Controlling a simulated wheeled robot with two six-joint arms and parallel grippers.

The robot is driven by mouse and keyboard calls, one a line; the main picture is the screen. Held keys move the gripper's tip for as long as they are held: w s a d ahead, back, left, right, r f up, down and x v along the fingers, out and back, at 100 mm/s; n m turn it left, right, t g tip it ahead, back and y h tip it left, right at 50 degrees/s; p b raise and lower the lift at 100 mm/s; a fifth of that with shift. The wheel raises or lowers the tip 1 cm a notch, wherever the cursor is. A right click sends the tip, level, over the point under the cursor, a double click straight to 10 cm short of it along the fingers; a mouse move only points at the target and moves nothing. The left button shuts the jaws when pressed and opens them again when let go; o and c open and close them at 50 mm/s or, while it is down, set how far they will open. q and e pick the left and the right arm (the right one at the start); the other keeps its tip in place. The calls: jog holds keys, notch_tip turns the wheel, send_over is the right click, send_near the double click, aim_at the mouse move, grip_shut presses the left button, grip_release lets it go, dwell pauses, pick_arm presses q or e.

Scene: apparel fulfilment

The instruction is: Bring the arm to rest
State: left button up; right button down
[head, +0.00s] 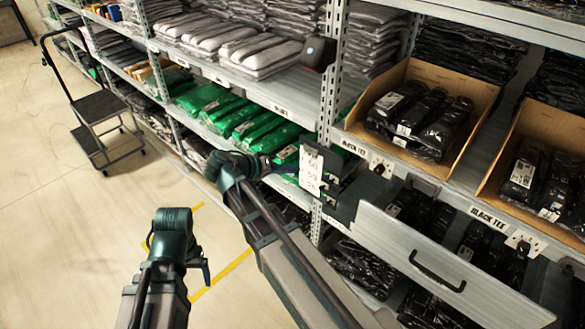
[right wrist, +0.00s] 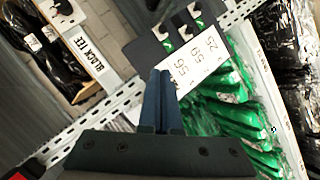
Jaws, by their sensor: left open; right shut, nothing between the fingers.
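My right arm reaches up the middle of the head view. Its gripper (head: 280,168) is at the shelf front, just left of a white number card (head: 311,171) on a dark holder. In the right wrist view the right gripper's fingers (right wrist: 157,98) are together with nothing between them. They appear in front of the left edge of the white card (right wrist: 212,68); whether they touch it I cannot tell. My left arm is at the lower left of the head view, over the floor. Its gripper (head: 204,268) is small and partly hidden, open and away from the shelves.
Metal shelving fills the right, with green bagged garments (head: 235,115), a cardboard box of black packs (head: 418,108) and a panel with a black handle (head: 437,273) jutting out. A black cart (head: 98,108) stands at left. The floor (head: 70,230) around my left arm is clear.

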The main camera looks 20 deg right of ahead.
dwell(0.3)
jog(key=s+a+f+n+y+p, duration=0.1)
jog(key=s+a+n+y+p, duration=0.3)
jog(key=s+a, duration=0.3)
jog(key=s+a+f+n+g+y+p, duration=0.1)
jog(key=s+a+n+y+p, duration=0.3)
jog(key=a, duration=1.1)
jog(key=s+n+y, duration=0.1)
jog(key=s+y, duration=0.2)
jog(key=shift+s+a+f+g+p, duration=0.15)
jog(key=shift+s+f+g+p, duration=0.15)
jog(key=shift+s+p, duration=0.1)
